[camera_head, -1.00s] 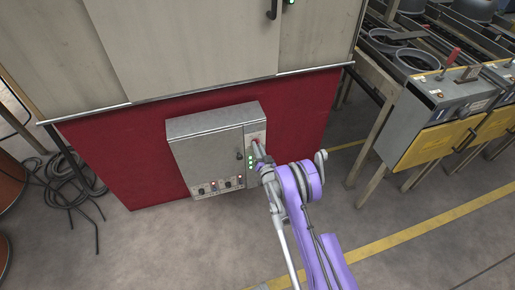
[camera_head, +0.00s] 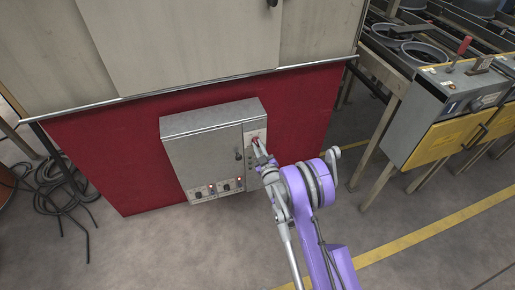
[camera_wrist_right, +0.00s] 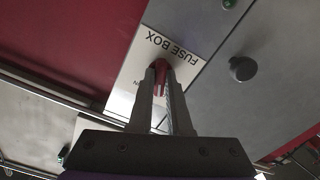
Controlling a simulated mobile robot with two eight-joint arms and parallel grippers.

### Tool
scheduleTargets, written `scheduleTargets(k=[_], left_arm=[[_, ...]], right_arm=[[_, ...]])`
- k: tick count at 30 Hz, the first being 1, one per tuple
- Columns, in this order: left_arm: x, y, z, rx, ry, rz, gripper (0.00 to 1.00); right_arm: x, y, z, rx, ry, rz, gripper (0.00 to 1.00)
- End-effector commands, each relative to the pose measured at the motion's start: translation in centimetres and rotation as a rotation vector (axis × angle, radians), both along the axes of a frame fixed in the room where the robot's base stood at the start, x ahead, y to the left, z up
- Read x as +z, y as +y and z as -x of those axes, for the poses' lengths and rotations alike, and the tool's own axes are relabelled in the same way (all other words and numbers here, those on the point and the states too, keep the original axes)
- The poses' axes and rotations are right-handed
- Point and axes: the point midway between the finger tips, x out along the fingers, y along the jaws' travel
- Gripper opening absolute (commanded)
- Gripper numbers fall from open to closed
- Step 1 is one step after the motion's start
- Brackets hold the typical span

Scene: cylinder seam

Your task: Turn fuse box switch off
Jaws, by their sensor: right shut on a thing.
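The grey fuse box cabinet (camera_head: 200,155) is mounted on a dark red panel. Its upper right section carries a white plate (camera_head: 255,134) with a red switch (camera_head: 255,141). My right gripper (camera_head: 258,148) reaches this switch from below right. In the right wrist view the plate reads "FUSE BOX" upside down (camera_wrist_right: 172,47). There the fingers of my right gripper (camera_wrist_right: 160,76) are shut on the red switch (camera_wrist_right: 160,67), which shows between their tips. The fingers hide much of the switch, so its exact angle is hard to tell. My left gripper is not in view.
A black knob (camera_head: 239,155) sits on the cabinet door, with a row of small controls (camera_head: 218,188) below. Black cables (camera_head: 62,185) lie on the floor at left. A grey and yellow machine (camera_head: 445,115) stands at right. Open floor lies in front.

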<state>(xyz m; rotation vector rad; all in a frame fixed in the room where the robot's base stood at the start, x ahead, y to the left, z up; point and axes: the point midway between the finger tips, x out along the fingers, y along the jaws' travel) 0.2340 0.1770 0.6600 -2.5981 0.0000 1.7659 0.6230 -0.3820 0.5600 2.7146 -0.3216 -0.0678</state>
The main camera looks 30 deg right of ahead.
Motion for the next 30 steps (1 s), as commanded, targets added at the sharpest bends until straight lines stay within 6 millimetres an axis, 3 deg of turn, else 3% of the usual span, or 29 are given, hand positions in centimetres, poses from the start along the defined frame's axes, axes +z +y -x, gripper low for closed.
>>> scheduleTargets(k=[9, 24, 25, 30], left_arm=[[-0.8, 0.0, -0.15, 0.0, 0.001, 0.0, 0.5], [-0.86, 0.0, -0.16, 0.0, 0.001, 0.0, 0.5], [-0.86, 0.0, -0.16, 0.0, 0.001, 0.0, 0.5], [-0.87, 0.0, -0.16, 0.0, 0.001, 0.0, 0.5]], right_arm=[[0.14, -0.07, -0.13, 0.0, 0.02, 0.108, 0.0], [0.2, -0.07, -0.12, 0.0, 0.025, 0.128, 0.0], [0.2, -0.07, -0.12, 0.0, 0.025, 0.128, 0.18], [0.15, -0.05, -0.08, 0.0, 0.027, 0.126, 0.46]])
